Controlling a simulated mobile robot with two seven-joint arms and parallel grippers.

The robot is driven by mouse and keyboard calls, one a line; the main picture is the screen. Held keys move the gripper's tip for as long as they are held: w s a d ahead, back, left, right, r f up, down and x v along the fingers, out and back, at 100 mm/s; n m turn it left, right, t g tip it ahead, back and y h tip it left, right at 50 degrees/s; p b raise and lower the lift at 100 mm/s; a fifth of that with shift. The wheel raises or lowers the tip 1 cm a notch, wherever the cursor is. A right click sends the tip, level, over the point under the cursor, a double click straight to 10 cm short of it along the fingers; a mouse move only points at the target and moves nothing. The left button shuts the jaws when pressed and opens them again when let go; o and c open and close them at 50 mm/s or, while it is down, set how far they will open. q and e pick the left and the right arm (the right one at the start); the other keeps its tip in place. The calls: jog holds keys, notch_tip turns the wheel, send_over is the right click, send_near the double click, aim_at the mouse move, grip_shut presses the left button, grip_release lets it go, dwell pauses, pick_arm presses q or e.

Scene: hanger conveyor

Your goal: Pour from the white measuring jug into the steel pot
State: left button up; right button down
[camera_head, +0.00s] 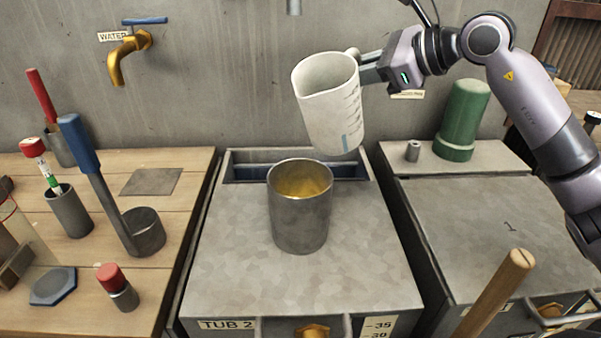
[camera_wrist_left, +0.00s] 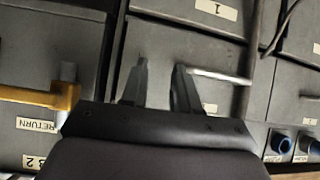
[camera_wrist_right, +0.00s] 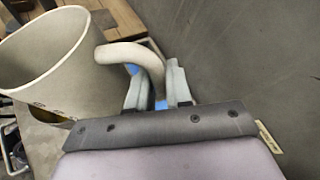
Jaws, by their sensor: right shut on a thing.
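The white measuring jug (camera_head: 327,100) is held up behind and slightly right of the steel pot, slightly tilted. My right gripper (camera_head: 362,68) is shut on its handle; the right wrist view shows the handle (camera_wrist_right: 130,52) between the fingers (camera_wrist_right: 158,88). The steel pot (camera_head: 300,215) stands upright on the grey lid of tub 2, with yellowish contents or a yellowish inside. No stream shows between jug and pot. My left gripper (camera_wrist_left: 160,85) is open and empty in the left wrist view, near grey cabinet fronts; it is outside the head view.
A wooden bench (camera_head: 150,290) at left holds a blue-handled ladle (camera_head: 145,232), a steel cup (camera_head: 68,212) and a red-capped bottle (camera_head: 118,287). A brass water tap (camera_head: 122,60) is on the wall. A green cylinder (camera_head: 462,120) stands at right. The lid around the pot is clear.

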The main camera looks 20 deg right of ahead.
jog(key=shift+r, duration=0.5)
jog(key=shift+n, duration=0.3)
jog(key=shift+r+n+t+h, duration=0.3)
jog(key=shift+r+h, duration=0.1)
jog(key=shift+h, duration=0.1)
jog(key=shift+s+a+r+n, duration=0.1)
jog(key=shift+r+n, duration=0.25)
jog(key=shift+n, duration=0.05)
jog(key=shift+r, duration=0.1)
dwell(0.4)
